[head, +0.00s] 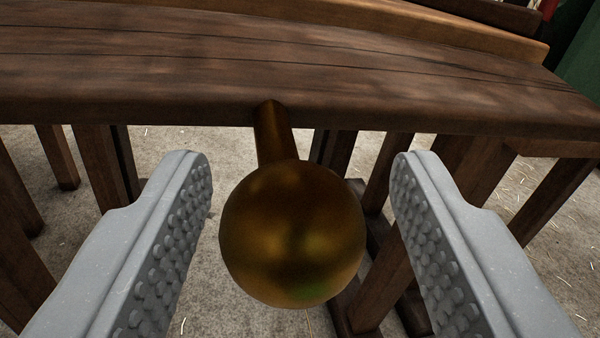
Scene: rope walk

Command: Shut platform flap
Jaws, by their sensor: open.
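A dark brown wooden platform top (180,70) spans the upper part of the view, with plank lines along it. A round brass knob (292,235) on a short stem (272,130) sticks out from its near edge toward me. I cannot tell which part of the wood is the flap. My gripper (305,170) is open, with one grey studded finger on each side of the knob. Visible gaps separate both fingers from the knob. The knob hides part of the legs and floor behind it.
Several dark wooden legs (95,165) stand under the platform on a pale floor (165,142) with scattered straw-like fibres. A lighter wooden beam (460,30) runs along the far side. A green surface (582,65) shows at the upper right.

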